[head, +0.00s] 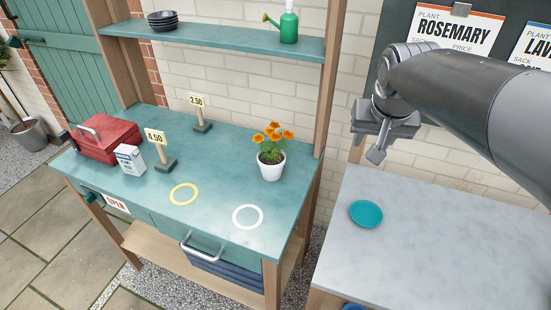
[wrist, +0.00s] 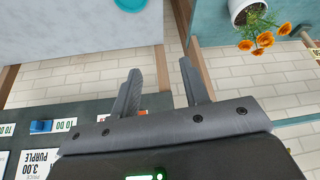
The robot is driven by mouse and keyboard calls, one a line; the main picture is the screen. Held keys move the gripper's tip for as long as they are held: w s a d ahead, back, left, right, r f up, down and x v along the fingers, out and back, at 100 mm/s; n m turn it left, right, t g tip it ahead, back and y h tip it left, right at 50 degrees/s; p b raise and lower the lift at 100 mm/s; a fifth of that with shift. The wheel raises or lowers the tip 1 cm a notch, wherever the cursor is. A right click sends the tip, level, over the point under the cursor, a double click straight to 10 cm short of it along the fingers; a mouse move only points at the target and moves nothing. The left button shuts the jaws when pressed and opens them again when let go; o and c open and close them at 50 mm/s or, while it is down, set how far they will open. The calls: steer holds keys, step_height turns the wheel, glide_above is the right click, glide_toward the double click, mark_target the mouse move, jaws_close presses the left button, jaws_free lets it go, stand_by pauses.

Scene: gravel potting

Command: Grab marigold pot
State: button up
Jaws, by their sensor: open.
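The marigold pot (head: 270,166) is a white pot with orange flowers and green leaves. It stands upright on the teal bench (head: 222,216), near its right back corner. In the wrist view the marigold pot (wrist: 243,12) shows at the top right, partly cut off by the frame edge. My gripper (head: 367,145) hangs in the air to the right of the pot, above the back left of the grey table. Its two fingers (wrist: 160,85) are apart with nothing between them, and the pot is clear of them.
Price signs (head: 164,163), a red toolbox (head: 108,139) and a carton (head: 130,159) stand left. A shelf (head: 215,40) and its post (head: 329,80) rise behind. A teal saucer (head: 366,213) lies on the grey table (head: 430,250).

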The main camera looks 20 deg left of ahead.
steer(key=w+a+f+n, duration=0.15)
steer(key=w+a, duration=0.35)
steer(key=a, duration=0.7)
glide_toward(271, 136)
steer(key=w+f, duration=0.1)
steer(key=shift+n+g+y, duration=0.3)
steer(key=shift+n+g, duration=0.05)
steer(key=shift+g, duration=0.05)
steer(key=x, duration=1)
steer(key=shift+w+d+f, duration=0.1)
steer(key=shift+w+f, duration=0.05)
steer(key=shift+f, duration=0.25)
jaws_close()
steer(key=shift+r, duration=0.15)
